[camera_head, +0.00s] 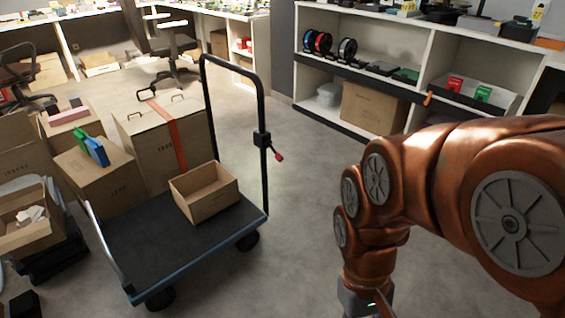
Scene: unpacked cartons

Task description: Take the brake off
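A flat black platform cart (165,243) with a blue edge stands on the floor left of centre. Its tall black push handle (205,110) rises at the back and right side. A black clamp (262,139) sits on the right post of the handle. A small lever with a red tip (278,156) sticks out from it, angled down to the right; it looks like the brake lever. My gripper (368,306) is at the bottom edge, right of the cart and well apart from the lever. Its fingers are mostly cut off, so its opening is hidden.
An open, empty carton (205,191) stands on the cart. Several cartons, one a tall box with an orange strap (177,145), crowd the cart's left and back. A white shelf unit (420,75) lines the back right. Bare floor (305,200) lies between cart and shelves.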

